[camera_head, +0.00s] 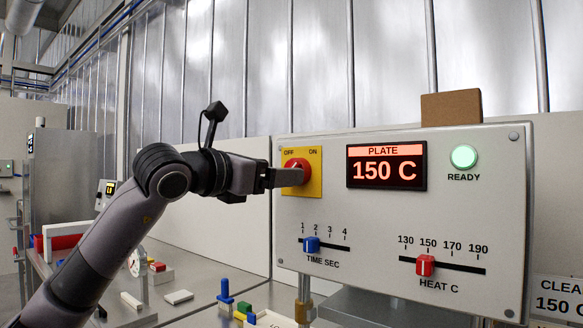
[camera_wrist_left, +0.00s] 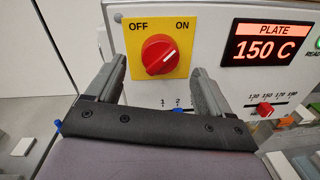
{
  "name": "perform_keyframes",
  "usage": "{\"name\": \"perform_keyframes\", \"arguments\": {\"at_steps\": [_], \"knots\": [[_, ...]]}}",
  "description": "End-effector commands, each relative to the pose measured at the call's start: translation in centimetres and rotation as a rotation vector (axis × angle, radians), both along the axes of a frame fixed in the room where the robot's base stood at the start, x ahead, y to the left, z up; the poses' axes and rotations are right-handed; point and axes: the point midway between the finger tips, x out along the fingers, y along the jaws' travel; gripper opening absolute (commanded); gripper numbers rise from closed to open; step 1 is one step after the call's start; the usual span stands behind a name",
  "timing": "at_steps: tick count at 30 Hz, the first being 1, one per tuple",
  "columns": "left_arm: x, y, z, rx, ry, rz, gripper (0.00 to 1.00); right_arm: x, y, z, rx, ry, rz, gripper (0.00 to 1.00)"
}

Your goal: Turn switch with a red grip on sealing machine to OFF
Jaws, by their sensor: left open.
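The sealing machine (camera_head: 480,200) has a light front panel with a yellow plate (camera_head: 314,158) marked OFF on the left and ON on the right. The red switch grip (camera_wrist_left: 158,55) is round, and its white mark points up and right, towards ON. In the head view the red grip (camera_head: 293,164) is partly hidden by my left gripper (camera_head: 290,178). My left gripper (camera_wrist_left: 158,66) is open, with one finger on either side of the red grip and a gap on both sides in the wrist view. Contact with the grip cannot be told. My right gripper is not in view.
The panel carries a lit display (camera_head: 387,165) reading PLATE 150 C, a green READY lamp (camera_head: 464,157), a blue time slider (camera_head: 311,244) and a red heat slider (camera_head: 425,265). Small coloured blocks (camera_head: 224,288) lie on the bench below my left arm.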

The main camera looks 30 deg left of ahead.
Motion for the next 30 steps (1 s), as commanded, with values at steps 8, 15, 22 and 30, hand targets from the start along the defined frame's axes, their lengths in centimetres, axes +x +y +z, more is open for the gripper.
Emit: {"name": "perform_keyframes", "arguments": {"at_steps": [8,15,22,30], "knots": [[3.5,-0.5,0.1,0.000,0.001,-0.001,0.81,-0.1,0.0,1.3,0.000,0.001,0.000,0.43],[4.0,-0.6,0.0,0.001,0.001,0.000,0.81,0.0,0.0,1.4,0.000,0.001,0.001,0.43],[4.0,-0.6,0.0,0.001,0.001,0.000,0.39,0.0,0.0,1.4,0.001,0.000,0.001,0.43],[4.0,-0.6,-0.1,-0.008,0.001,-0.001,0.25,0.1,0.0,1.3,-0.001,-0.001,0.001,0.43]]}}
